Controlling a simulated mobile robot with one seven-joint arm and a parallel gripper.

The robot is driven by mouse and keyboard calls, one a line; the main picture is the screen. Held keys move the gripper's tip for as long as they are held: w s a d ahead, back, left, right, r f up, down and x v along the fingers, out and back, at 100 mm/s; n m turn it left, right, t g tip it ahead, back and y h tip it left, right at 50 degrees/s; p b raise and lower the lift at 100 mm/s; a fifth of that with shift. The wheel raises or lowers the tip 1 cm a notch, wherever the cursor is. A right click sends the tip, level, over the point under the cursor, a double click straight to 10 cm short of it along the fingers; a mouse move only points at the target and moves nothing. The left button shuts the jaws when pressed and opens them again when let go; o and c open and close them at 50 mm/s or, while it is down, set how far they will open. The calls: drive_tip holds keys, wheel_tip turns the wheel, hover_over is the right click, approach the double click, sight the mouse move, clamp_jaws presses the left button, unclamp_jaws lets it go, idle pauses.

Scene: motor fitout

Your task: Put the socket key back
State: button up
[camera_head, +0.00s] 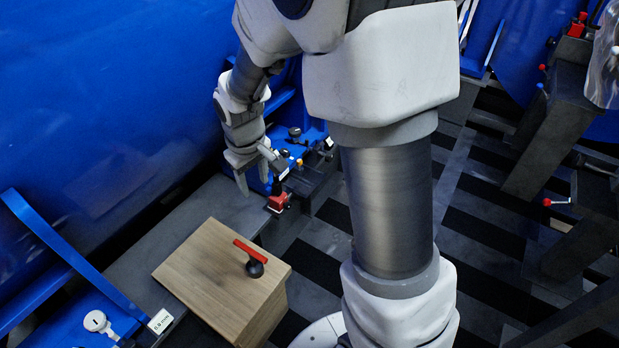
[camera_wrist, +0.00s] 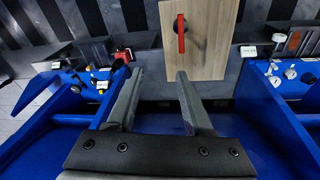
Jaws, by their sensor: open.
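A red-handled tool with a black round end (camera_head: 250,251), which looks like the socket key, is on top of a wooden box (camera_head: 200,268). In the wrist view its red handle (camera_wrist: 181,36) shows over the wooden top (camera_wrist: 211,45), beyond my fingertips. My gripper (camera_head: 262,178) is open and empty, behind the box and apart from the tool. Its two fingers (camera_wrist: 160,74) are spread with nothing between them. A small red fixture (camera_head: 278,201) sits on the ledge near my gripper; I cannot tell whether it is the key's holder.
Blue panels with knobs and a label stand behind my gripper and at the lower left, where a white knob (camera_head: 95,321) shows. A blue wall (camera_head: 90,100) rises along the left. The grey ledge (camera_head: 215,205) behind the box is mostly clear. Dark posts stand at the right.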

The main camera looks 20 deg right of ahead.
drive_tip(key=s+d+r+m+t, duration=0.1)
drive_tip(key=s+d+r+m, duration=0.1)
drive_tip(key=s+r, duration=0.7)
drive_tip(key=s+d+r+m+t, duration=0.2)
drive_tip(key=s+r, duration=0.6)
drive_tip(key=s, duration=0.2)
drive_tip(key=shift+s+d+r+t, duration=0.3)
drive_tip(key=shift+s+r, duration=0.05)
drive_tip(key=shift+s, duration=0.05)
drive_tip(key=shift+r, duration=0.1)
wheel_tip(320, 180, up, 20)
drive_tip(key=p, duration=2)
